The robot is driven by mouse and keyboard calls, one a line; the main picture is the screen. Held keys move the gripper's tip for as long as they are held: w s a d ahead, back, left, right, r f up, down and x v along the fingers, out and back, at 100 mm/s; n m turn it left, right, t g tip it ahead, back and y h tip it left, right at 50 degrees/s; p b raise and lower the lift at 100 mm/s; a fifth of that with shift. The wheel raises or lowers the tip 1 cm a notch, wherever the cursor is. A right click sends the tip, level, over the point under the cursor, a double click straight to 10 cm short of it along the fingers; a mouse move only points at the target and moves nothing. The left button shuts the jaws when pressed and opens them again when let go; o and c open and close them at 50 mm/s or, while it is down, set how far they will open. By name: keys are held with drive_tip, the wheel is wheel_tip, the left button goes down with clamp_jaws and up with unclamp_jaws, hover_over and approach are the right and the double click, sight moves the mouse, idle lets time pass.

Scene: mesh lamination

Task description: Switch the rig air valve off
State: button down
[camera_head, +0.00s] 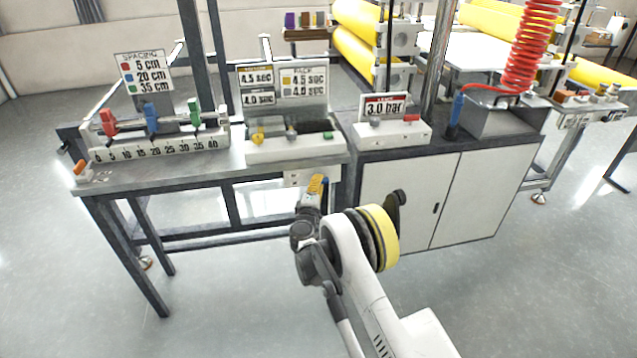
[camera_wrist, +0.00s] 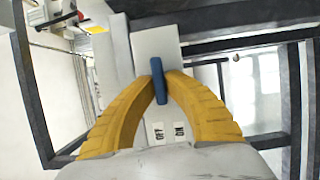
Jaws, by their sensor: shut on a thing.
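In the wrist view a blue lever (camera_wrist: 161,88) stands out from a pale valve plate (camera_wrist: 156,43). It runs nearly upright in the picture. An OFF label (camera_wrist: 158,131) and an ON label (camera_wrist: 180,131) sit below it, with OFF on the left. The yellow fingers of my gripper (camera_wrist: 159,80) are shut on the lever, one on each side. In the head view my gripper (camera_head: 318,183) is at a small white box (camera_head: 297,178) under the bench's front edge. The lever is hidden there by my gripper.
The bench (camera_head: 185,176) carries a spacing rail (camera_head: 160,146) with coloured clamps and a timer panel (camera_head: 290,147). A white cabinet (camera_head: 473,195) stands to the right, with a 3.0 bar unit (camera_head: 390,133) on top. Dark bench legs frame the space below. The floor in front is clear.

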drive_tip(key=c, duration=1.4)
unclamp_jaws()
drive_tip(key=shift+c, duration=0.2)
drive_tip(key=s+a, duration=0.1)
drive_tip(key=s, duration=1.1)
drive_tip(key=shift+w+a, duration=0.1)
